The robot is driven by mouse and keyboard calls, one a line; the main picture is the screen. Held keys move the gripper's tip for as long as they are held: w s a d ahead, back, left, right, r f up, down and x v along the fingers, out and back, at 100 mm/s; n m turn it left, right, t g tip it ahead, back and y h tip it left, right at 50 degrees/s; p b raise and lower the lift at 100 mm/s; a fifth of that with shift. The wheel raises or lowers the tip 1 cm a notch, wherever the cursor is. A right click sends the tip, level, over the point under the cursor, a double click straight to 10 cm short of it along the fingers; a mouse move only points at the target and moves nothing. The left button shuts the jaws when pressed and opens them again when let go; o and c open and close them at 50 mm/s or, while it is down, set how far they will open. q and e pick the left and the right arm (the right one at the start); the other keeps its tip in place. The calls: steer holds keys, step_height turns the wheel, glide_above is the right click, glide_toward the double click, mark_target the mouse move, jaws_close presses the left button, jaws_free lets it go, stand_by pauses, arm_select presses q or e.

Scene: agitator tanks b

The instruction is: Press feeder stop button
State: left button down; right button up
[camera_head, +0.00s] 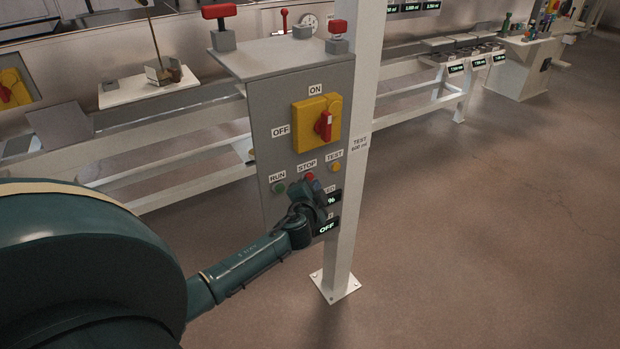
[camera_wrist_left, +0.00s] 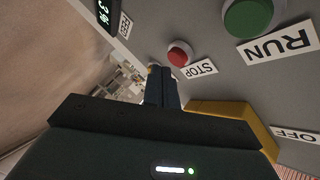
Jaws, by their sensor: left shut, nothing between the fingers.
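The red STOP button (camera_head: 310,177) is on the grey control panel (camera_head: 270,130), under its STOP label (camera_head: 307,165). My left gripper (camera_head: 312,187) is shut and empty, just below and in front of this button in the head view. In the left wrist view the red button (camera_wrist_left: 180,54) is fully visible beyond the fingertips (camera_wrist_left: 163,72), beside the STOP label (camera_wrist_left: 200,70). I cannot tell whether the fingertips touch it; a gap shows in the wrist view. My right gripper is not in view.
The green RUN button (camera_head: 279,188) is left of STOP, and the orange TEST button (camera_head: 335,167) is right. A yellow switch with a red handle (camera_head: 325,126) sits above. A white post (camera_head: 352,180) stands at the panel's right edge. Open floor (camera_head: 480,230) lies right.

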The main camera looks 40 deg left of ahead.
arm_select(q)
steer(key=shift+d, duration=0.1)
steer(key=d, duration=0.1)
steer(key=s+d, duration=0.1)
steer(key=d, duration=0.1)
steer(key=s+d, duration=0.1)
steer(key=shift+d, duration=0.25)
stand_by(0.3)
stand_by(0.4)
